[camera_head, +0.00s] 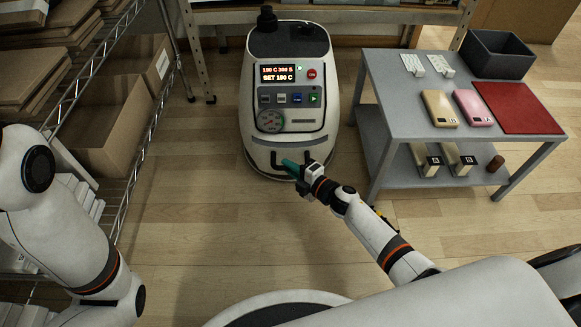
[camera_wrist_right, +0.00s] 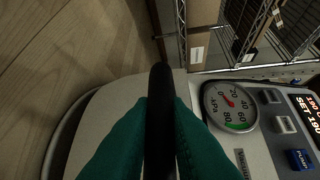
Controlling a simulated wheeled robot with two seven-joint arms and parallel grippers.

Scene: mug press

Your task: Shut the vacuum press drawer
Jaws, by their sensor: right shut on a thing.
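The white vacuum press (camera_head: 290,100) stands on the floor at the back centre, with a lit display, buttons and a gauge. Its drawer front (camera_head: 262,158) is low on the near side, with a dark handle. My right gripper (camera_head: 287,163), with teal fingers, is at that handle. In the right wrist view the two teal fingers are shut on the black handle bar (camera_wrist_right: 160,100). The drawer front looks close to the body; my gripper hides part of it, and I cannot tell whether a gap is left. My left arm shows at the left, but its gripper is out of view.
A grey table (camera_head: 400,105) stands right of the press, with phone-like items, a red mat (camera_head: 520,107) and a dark bin (camera_head: 498,55). A wire shelf with cardboard boxes (camera_head: 125,115) stands at the left. The wooden floor (camera_head: 190,215) before the press is clear.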

